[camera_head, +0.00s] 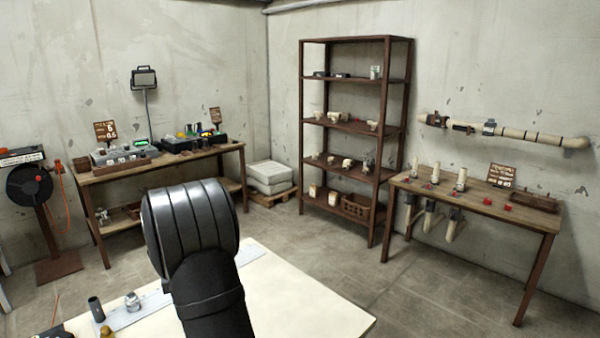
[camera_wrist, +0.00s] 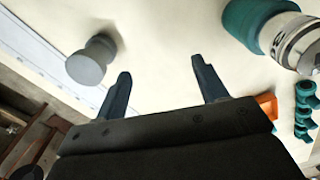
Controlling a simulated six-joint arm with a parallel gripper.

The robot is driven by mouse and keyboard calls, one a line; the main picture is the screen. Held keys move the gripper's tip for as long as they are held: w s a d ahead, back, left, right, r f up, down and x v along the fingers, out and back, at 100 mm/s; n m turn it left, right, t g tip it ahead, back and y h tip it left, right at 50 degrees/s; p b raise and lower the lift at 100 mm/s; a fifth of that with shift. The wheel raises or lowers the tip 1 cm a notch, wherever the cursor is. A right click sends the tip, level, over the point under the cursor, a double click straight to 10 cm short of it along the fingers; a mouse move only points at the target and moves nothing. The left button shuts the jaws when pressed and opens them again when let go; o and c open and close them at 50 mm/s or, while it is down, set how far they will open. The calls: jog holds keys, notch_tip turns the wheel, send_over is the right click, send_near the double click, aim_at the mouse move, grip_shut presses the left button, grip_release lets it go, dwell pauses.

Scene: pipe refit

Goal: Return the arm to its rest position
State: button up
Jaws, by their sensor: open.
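My gripper (camera_wrist: 162,88) shows in the wrist view with its two dark fingers spread apart and nothing between them. It is above a cream tabletop (camera_wrist: 155,25). In the head view my black arm rises in front of the cream table (camera_head: 310,305), and the gripper itself is hidden there. A grey round-headed fitting (camera_wrist: 88,65) is on the table left of the fingers, apart from them. A teal and silver cylindrical part (camera_wrist: 262,25) is at the upper right of the wrist view.
Teal fittings (camera_wrist: 305,105) and an orange piece (camera_wrist: 267,105) are right of the gripper. A dark cylinder (camera_head: 96,309) and a silver fitting (camera_head: 132,301) stand at the table's left. A shelf (camera_head: 385,150) and two benches (camera_head: 475,197) (camera_head: 165,160) stand beyond open floor (camera_head: 430,280).

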jog(key=s+a+f, duration=0.1)
jog(key=a+f, duration=0.2)
jog(key=a, duration=0.2)
jog(key=shift+a, duration=0.1)
